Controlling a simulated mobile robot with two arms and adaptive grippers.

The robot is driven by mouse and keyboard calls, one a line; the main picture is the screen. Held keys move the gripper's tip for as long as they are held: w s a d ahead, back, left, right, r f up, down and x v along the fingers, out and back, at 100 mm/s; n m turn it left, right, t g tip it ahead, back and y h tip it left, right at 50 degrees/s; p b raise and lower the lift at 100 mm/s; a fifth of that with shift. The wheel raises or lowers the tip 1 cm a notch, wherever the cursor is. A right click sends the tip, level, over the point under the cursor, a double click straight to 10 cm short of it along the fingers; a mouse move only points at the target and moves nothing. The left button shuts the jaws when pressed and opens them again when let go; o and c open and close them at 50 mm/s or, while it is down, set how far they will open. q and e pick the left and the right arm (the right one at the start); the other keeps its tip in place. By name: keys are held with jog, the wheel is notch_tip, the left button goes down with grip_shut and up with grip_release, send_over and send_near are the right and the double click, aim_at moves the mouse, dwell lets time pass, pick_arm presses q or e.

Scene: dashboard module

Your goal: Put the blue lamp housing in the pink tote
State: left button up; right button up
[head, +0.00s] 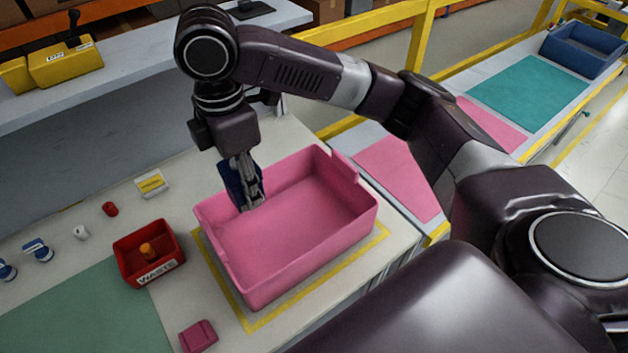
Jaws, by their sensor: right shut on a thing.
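The pink tote (315,263) stands upright on the workbench inside a yellow outline. My right gripper (250,205) reaches down at the tote's far left corner, pointing downward, and is shut on the dark blue lamp housing (233,186). The housing is partly hidden behind the fingers. Its lower end appears at or just inside the tote's rim; I cannot tell whether it touches the tote. The tote's visible floor is empty. My left gripper is not in view.
A red waste bin (127,262) with an orange piece stands left of the tote. A pink block (198,336), a red cap (110,209) and small blue-and-white parts (38,250) lie on the bench. A yellow rail (420,40) runs behind; a blue tote (582,50) is far right.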

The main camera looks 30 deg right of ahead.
notch_tip(320, 180, down, 2)
jog(key=shift+s+d+f, duration=0.1)
jog(key=shift+f, duration=0.1)
jog(key=f, duration=0.8)
jog(key=f+p, duration=0.1)
jog(key=f, duration=0.3)
jog(key=shift+a+f, duration=0.25)
jog(key=shift+f, duration=0.35)
notch_tip(320, 180, down, 4)
jog(key=shift+r, duration=0.25)
jog(key=shift+f+p, duration=0.3)
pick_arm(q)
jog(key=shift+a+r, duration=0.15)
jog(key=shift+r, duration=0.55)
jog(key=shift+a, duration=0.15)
pick_arm(e)
jog(key=shift+a+f, duration=0.1)
